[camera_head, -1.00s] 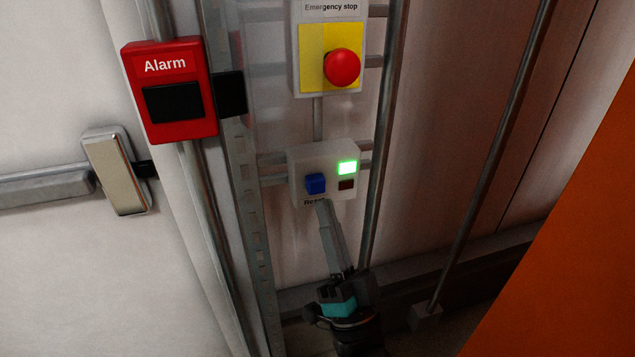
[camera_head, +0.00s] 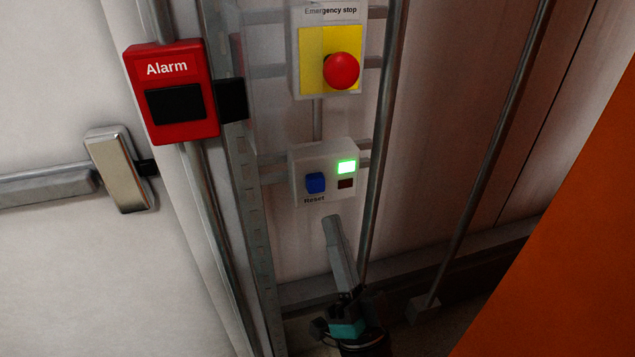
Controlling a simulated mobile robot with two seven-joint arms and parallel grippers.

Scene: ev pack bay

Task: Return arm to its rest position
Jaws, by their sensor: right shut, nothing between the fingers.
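My right gripper (camera_head: 332,222) is shut and empty. Its long grey fingers point up toward the reset box (camera_head: 323,199), with a visible gap below the box's lower edge. The box is white, with a blue button (camera_head: 315,183), a lit green lamp (camera_head: 346,167) and a dark red unlit lamp (camera_head: 345,183). The "Reset" label is readable under the blue button. My left gripper is not in view.
An emergency stop (camera_head: 341,71) with a red knob on yellow sits above the box. A red alarm box (camera_head: 171,127) hangs at left, near a door push bar (camera_head: 45,188). Vertical metal pipes (camera_head: 455,245) and an orange panel (camera_head: 565,240) stand at right.

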